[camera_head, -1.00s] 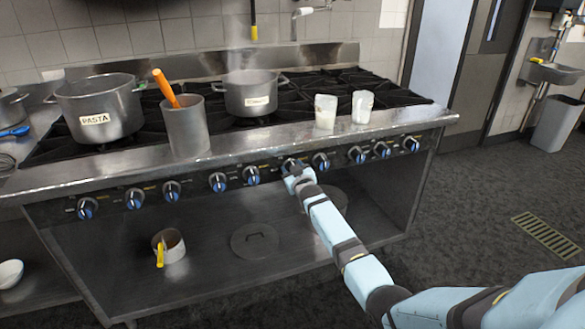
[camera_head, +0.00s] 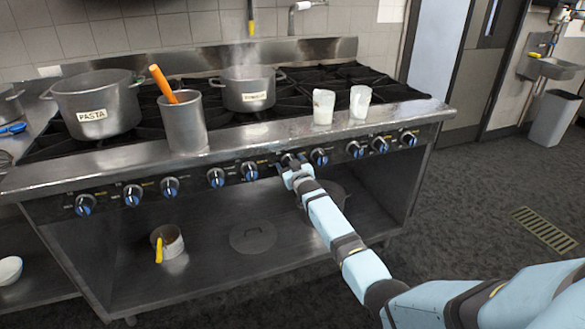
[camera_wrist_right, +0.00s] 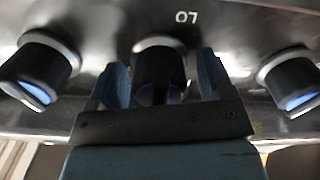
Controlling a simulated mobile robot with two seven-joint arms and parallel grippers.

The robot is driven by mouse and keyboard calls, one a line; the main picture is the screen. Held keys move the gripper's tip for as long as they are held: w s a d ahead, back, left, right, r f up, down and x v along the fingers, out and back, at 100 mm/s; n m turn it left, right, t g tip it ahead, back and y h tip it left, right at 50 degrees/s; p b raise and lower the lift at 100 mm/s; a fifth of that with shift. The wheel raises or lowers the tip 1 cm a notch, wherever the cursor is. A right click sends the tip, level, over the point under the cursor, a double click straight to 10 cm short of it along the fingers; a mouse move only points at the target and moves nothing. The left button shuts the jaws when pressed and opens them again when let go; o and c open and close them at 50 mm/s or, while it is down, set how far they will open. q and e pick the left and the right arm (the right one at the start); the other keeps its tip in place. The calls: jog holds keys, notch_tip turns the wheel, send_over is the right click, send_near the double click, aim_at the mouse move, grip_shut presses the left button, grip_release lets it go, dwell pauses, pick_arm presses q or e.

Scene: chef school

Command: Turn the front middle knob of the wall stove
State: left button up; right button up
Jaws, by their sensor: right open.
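A row of dark knobs with blue faces runs along the front panel of the wall stove (camera_head: 110,165). My right gripper (camera_head: 286,166) is at a knob right of the row's middle, in front of the stove. In the right wrist view this knob (camera_wrist_right: 160,66) sits between the two blue fingers of the right gripper (camera_wrist_right: 160,85), which are open on either side of it. Contact with the knob cannot be told. Its lower part is partly hidden by the gripper. My left gripper is not in view.
Neighbouring knobs (camera_wrist_right: 38,72) sit close on both sides; another is on the right (camera_wrist_right: 292,80). Above are a pasta pot (camera_head: 92,100), a steaming pot (camera_head: 250,92), a utensil pot (camera_head: 184,125) and two glasses (camera_head: 323,108).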

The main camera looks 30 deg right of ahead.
pick_arm(q)
jog(key=p, duration=0.3)
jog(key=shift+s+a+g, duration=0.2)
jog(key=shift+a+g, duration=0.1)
pick_arm(e)
jog(key=v, duration=1.3)
jog(key=shift+s, duration=0.4)
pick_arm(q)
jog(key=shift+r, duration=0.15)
